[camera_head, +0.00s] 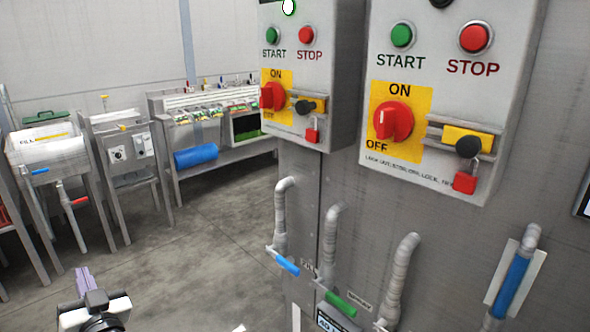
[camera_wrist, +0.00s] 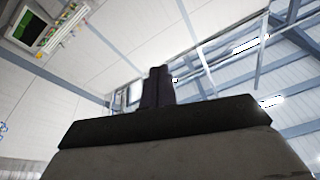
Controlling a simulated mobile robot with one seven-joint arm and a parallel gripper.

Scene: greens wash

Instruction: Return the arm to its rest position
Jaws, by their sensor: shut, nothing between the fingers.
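My gripper (camera_head: 84,280) shows at the bottom left of the head view, pointing up over the bare floor, with its dark purple fingers together and nothing between them. In the wrist view the fingers (camera_wrist: 158,86) stand closed at the middle, with the wall and roof beams behind them. The gripper is apart from the panels and pipes. Most of my arm is out of the picture.
Close on the right are two grey control boxes (camera_head: 352,85) (camera_head: 545,12) with start and stop buttons and red rotary switches. Below them are pipes with blue (camera_head: 287,265) and green (camera_head: 340,303) handles. Wash stations (camera_head: 60,150) stand at the back left. The floor (camera_head: 200,235) between is clear.

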